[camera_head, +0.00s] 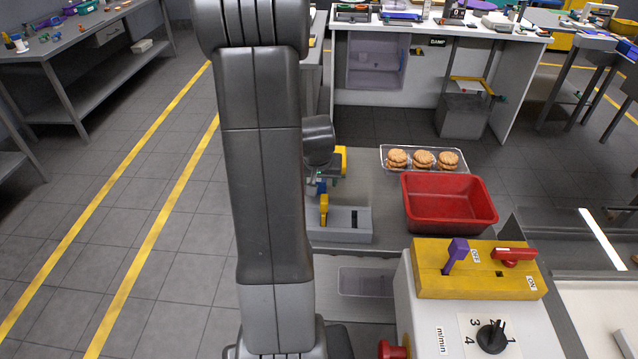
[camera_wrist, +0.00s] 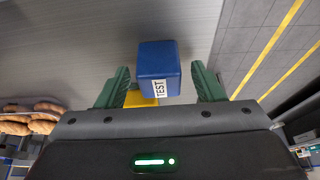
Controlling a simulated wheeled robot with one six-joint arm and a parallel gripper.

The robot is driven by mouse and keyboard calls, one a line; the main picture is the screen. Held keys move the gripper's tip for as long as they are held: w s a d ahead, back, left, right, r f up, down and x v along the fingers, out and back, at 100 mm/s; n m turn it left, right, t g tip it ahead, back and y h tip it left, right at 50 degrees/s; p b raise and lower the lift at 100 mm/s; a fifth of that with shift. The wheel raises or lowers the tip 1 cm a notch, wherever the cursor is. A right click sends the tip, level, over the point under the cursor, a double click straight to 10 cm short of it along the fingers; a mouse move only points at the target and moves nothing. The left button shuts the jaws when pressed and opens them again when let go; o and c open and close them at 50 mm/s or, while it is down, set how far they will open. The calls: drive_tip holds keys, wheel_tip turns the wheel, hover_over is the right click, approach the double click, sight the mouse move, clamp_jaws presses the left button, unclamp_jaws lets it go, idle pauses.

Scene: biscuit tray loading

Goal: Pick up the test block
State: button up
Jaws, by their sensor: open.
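The test block is blue with a white "TEST" label and shows in the wrist view (camera_wrist: 157,62). My gripper (camera_wrist: 160,80) is open, with one green finger on each side of the block. A narrow gap shows between the block and each finger, so they look apart. In the head view my arm hides most of the gripper. A small blue piece, likely the test block (camera_head: 321,187), shows beside the arm over the grey table. Whether the block rests on the table cannot be told for sure.
A grey fixture (camera_head: 350,224) with a yellow upright piece (camera_head: 324,208) stands just in front. To the right are a red bin (camera_head: 450,222) and a clear tray (camera_head: 384,152) of biscuits. A control box with a yellow panel (camera_head: 430,285) stands nearer.

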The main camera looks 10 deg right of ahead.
drive_tip(key=shift+c, duration=0.4)
drive_tip(key=c, duration=1)
drive_tip(key=shift+r, duration=0.1)
